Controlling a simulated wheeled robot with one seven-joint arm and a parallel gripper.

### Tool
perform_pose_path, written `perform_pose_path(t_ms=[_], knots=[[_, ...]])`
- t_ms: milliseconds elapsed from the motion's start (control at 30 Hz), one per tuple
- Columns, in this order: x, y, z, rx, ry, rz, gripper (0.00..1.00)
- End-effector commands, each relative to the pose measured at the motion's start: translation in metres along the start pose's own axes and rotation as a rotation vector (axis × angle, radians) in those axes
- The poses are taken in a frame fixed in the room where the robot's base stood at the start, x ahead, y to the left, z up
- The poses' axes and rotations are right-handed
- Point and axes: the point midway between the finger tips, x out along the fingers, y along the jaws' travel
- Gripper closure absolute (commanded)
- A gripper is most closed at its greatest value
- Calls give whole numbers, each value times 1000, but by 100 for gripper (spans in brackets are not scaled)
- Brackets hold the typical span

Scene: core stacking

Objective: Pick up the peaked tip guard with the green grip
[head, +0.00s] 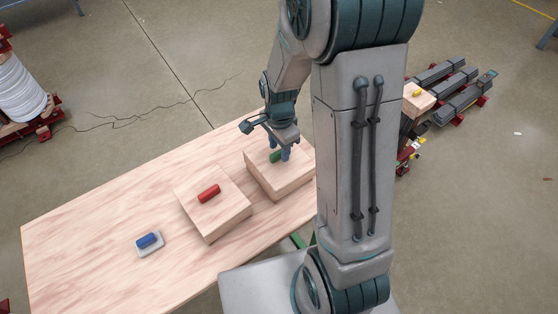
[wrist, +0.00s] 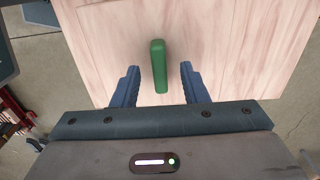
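The green grip (head: 275,156) stands on top of a pale wooden block (head: 293,182), which I take as the tip guard, at the table's far right end. I cannot make out a peak on it. In the wrist view the green grip (wrist: 158,66) stands up from a pale wood-grained top (wrist: 235,40). My gripper (head: 279,148) is above this block, pointing down, with its blue fingers at the green grip. In the wrist view my gripper (wrist: 160,72) is open, one finger on each side of the green grip, with a gap on both sides.
A similar wooden block (head: 225,215) with a red grip (head: 209,193) is close to the left. A small grey plate (head: 158,246) with a blue grip (head: 147,240) lies farther left. The table's (head: 85,235) left part is clear. My arm hides the table's right edge.

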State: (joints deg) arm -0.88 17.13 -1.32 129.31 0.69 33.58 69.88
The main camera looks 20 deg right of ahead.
Motion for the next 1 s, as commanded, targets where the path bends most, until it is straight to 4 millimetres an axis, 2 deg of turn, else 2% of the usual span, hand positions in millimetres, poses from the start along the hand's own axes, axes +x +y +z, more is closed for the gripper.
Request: perform_pose_path(t_ms=[100, 300, 333, 400, 467, 833, 1000], knots=[[6, 0, 0, 0, 0, 1, 60], [6, 0, 0, 0, 0, -1, 60], [6, 0, 0, 0, 0, -1, 66], [6, 0, 0, 0, 0, -1, 85], [6, 0, 0, 0, 0, 0, 100], [5, 0, 0, 0, 0, -1, 100], [-3, -1, 0, 0, 1, -4, 100]])
